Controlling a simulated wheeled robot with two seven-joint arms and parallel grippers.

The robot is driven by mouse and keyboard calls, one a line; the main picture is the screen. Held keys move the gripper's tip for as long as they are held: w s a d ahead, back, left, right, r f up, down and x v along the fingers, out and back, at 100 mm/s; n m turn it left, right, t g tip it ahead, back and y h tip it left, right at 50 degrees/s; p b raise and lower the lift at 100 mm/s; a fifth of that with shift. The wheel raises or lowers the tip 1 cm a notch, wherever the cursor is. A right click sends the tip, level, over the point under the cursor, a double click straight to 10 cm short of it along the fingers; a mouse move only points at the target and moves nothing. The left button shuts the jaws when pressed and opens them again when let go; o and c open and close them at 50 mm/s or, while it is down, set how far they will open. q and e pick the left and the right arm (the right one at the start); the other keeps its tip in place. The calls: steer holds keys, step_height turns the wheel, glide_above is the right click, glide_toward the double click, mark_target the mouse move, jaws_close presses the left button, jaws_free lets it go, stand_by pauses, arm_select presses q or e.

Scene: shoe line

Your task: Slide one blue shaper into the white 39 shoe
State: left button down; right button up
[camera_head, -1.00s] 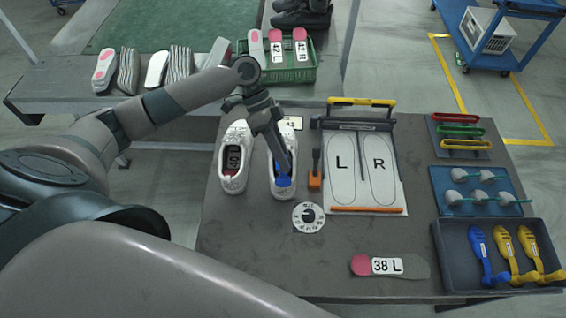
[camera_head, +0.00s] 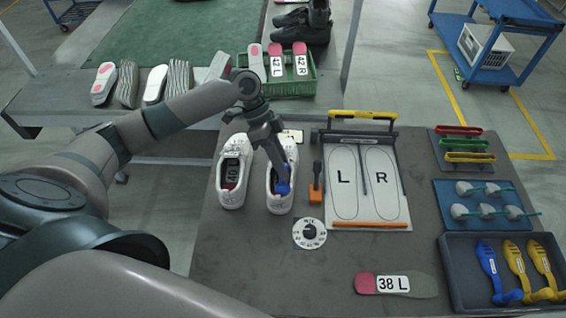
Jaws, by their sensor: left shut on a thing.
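Two white shoes stand side by side on the grey table. The left white shoe (camera_head: 232,188) has a dark label inside that seems to read 40. The right white shoe (camera_head: 279,204) is partly covered by my left gripper (camera_head: 281,174), and its size mark cannot be read. My left gripper points down over this shoe's opening and is shut on a blue shaper (camera_head: 283,188). Only the shaper's blue heel end shows, and how deep it sits is hidden. Another blue shaper (camera_head: 488,260) lies in the tray at the right. My right gripper is out of view.
A dark tray (camera_head: 452,275) also holds yellow shapers (camera_head: 516,262). A board marked L and R (camera_head: 362,205), an orange-based tool (camera_head: 315,196) and a round dial (camera_head: 309,233) are right of the shoes. An insole marked 38 L (camera_head: 420,284) lies in front.

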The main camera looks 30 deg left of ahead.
arm_select(q)
steer(key=shift+s+d+f+t+y, duration=0.1)
steer(key=shift+s+f+t+y, duration=0.1)
steer(key=shift+f, duration=0.15)
steer(key=shift+s+d+f+t+y, duration=0.1)
steer(key=shift+f+t, duration=0.1)
steer(key=shift+f, duration=0.15)
steer(key=shift+f+t, duration=0.5)
steer(key=shift+f, duration=0.1)
steer(key=c, duration=1.5)
jaws_free()
steer(key=shift+r, duration=0.15)
steer(key=shift+r+p, duration=1.35)
steer(key=shift+p, duration=0.5)
